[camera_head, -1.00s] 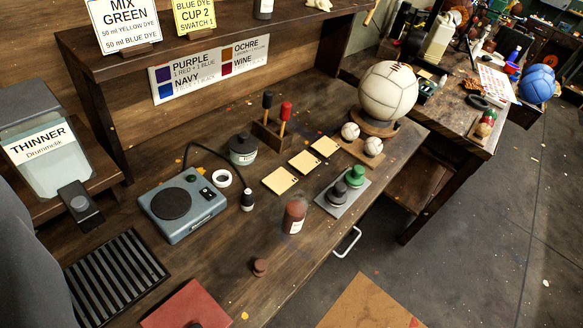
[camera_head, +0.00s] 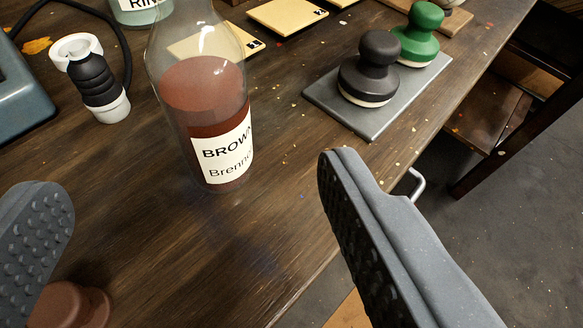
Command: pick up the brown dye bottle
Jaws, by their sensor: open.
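The brown dye bottle (camera_head: 205,105) stands upright on the dark wooden workbench (camera_head: 240,240). It is clear glass, part filled with red-brown liquid, with a white label reading "BROWN". Its top is cut off by the upper edge of the view. My gripper (camera_head: 190,215) is open, with one grey padded finger at the lower left and the other at the lower right. The bottle stands beyond the fingertips, between them in the picture, and nothing is held. A brown round stopper (camera_head: 70,305) lies on the bench, partly hidden by the left finger.
A grey plate (camera_head: 375,95) with a black knobbed stamp (camera_head: 370,68) and a green one (camera_head: 419,35) lies right of the bottle. Yellow cards (camera_head: 287,14) lie behind. The bench's front edge and a metal handle (camera_head: 416,184) are at right.

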